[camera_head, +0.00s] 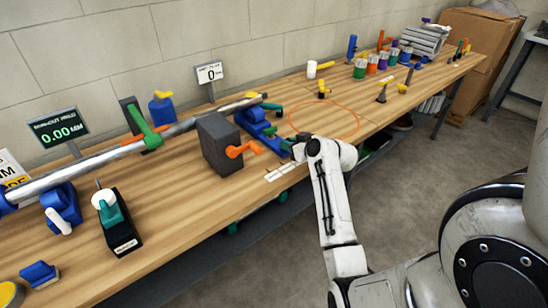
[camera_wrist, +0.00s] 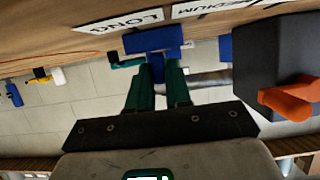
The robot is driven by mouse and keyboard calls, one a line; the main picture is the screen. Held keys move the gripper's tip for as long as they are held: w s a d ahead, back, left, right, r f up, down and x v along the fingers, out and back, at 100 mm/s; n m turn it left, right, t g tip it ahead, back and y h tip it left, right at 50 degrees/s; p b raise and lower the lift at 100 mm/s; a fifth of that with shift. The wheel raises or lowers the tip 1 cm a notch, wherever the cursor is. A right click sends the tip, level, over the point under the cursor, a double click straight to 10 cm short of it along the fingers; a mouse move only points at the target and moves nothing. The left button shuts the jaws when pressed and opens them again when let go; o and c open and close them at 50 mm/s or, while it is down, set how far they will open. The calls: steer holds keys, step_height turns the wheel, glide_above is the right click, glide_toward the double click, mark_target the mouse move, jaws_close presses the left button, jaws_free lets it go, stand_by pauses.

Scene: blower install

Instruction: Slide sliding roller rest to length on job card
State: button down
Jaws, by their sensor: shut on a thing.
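The blue sliding roller rest (camera_head: 258,124) stands on the bench under the right part of the long grey shaft (camera_head: 185,122). My gripper (camera_head: 292,147) is at the rest's front right side, above the bench edge. In the wrist view my gripper's green fingers (camera_wrist: 160,82) are shut on a blue part of the rest (camera_wrist: 153,40). That part lies beside the LONG label (camera_wrist: 118,22), nearer the end toward the MEDIUM label (camera_wrist: 225,8). The white label strips (camera_head: 287,171) also show at the bench's front edge. The exact finger contact is partly hidden.
A dark grey block with an orange lever (camera_head: 240,150) stands close left of the rest. It also shows in the wrist view (camera_wrist: 275,60). A runout display (camera_head: 58,130) reads 0.00 MM. An orange circle (camera_head: 323,120) marks clear bench to the right.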

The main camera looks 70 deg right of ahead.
steer(key=shift+s+d, duration=0.4)
steer(key=shift+d, duration=0.25)
steer(key=c, duration=1.1)
jaws_free()
steer(key=shift+s+d, duration=0.1)
steer(key=shift+d, duration=0.05)
steer(key=v, duration=1)
steer(key=shift+s+a+r, duration=0.2)
steer(key=shift+s+a, duration=0.05)
